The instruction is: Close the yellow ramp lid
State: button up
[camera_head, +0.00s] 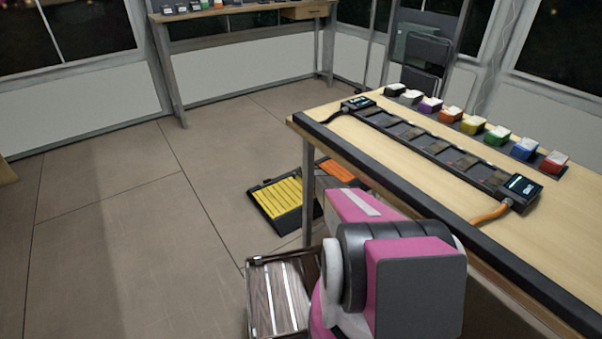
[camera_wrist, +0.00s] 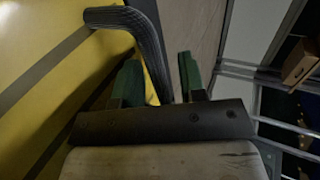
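The yellow ramp lid (camera_head: 279,202), a yellow panel with dark stripes and a black frame, is low by the floor beside the table leg in the head view. I cannot tell its exact tilt there. In the wrist view a large yellow striped surface (camera_wrist: 50,45) fills the left side, with a dark bent handle (camera_wrist: 120,18) along its edge. My gripper (camera_wrist: 157,75) is open, its green fingers on either side of the handle's lower part. A gap shows between handle and right finger; contact on the left is unclear. My gripper is hidden in the head view.
An orange striped panel (camera_head: 342,172) lies behind the yellow one, partly under the table (camera_head: 420,185). A dark wood-slatted panel (camera_head: 277,298) is at the bottom, left of my pink arm. The table bears a black rack and several coloured blocks. Floor at left is clear.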

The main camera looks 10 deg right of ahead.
jog(key=shift+s, duration=0.15)
jog(key=v, duration=1)
jog(key=shift+s+d+r, duration=0.1)
jog(key=shift+s, duration=0.15)
